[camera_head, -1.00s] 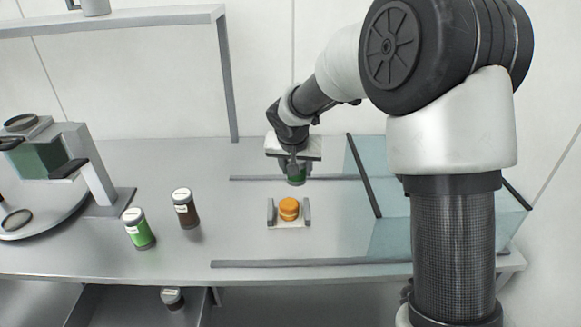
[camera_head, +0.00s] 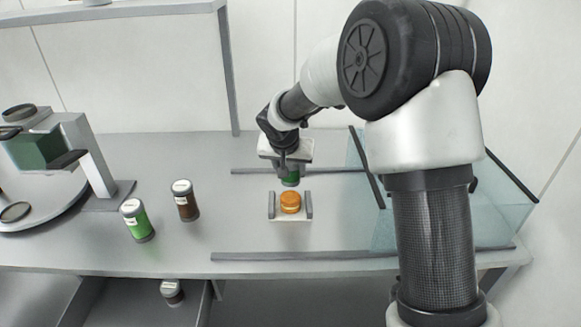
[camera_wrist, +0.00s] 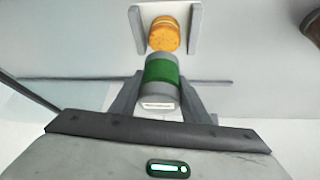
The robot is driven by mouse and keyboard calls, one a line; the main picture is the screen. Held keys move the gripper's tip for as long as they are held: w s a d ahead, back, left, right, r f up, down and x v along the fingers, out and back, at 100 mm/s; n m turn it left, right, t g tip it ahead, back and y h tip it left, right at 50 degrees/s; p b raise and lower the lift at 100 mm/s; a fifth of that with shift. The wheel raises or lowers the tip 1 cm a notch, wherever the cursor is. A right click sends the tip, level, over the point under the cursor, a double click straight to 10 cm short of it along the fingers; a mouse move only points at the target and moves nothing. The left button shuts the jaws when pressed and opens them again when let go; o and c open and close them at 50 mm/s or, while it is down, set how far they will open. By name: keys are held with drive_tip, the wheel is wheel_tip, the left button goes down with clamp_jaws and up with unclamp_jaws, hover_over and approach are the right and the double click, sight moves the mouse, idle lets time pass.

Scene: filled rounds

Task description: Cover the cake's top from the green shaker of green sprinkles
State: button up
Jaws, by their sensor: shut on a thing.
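The orange round cake (camera_head: 290,202) sits in a small holder with two grey side walls (camera_head: 308,206). It also shows in the wrist view (camera_wrist: 164,35), its top looking plain orange with no green that I can make out. My gripper (camera_wrist: 158,100) is shut on a green shaker (camera_wrist: 161,72) with grey ends, which also shows below the gripper in the head view (camera_head: 291,179). The shaker is just behind the cake and apart from it in the picture. Its exact tilt and height are hard to tell.
Another green shaker (camera_head: 138,222) and a brown one (camera_head: 185,202) stand left of the holder. A machine with a round plate is far left; clear glass panels (camera_head: 480,205) are right.

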drive_tip(key=shift+a+b, duration=0.45)
drive_tip(key=shift+a, duration=0.05)
idle(0.3)
drive_tip(key=shift+d, duration=0.95)
drive_tip(key=shift+a+b, duration=0.75)
drive_tip(key=shift+a, duration=0.15)
drive_tip(key=shift+d, duration=0.85)
drive_tip(key=shift+a+b, duration=0.65)
drive_tip(key=shift+a, duration=0.15)
drive_tip(key=shift+d, duration=0.9)
drive_tip(key=shift+r, duration=0.2)
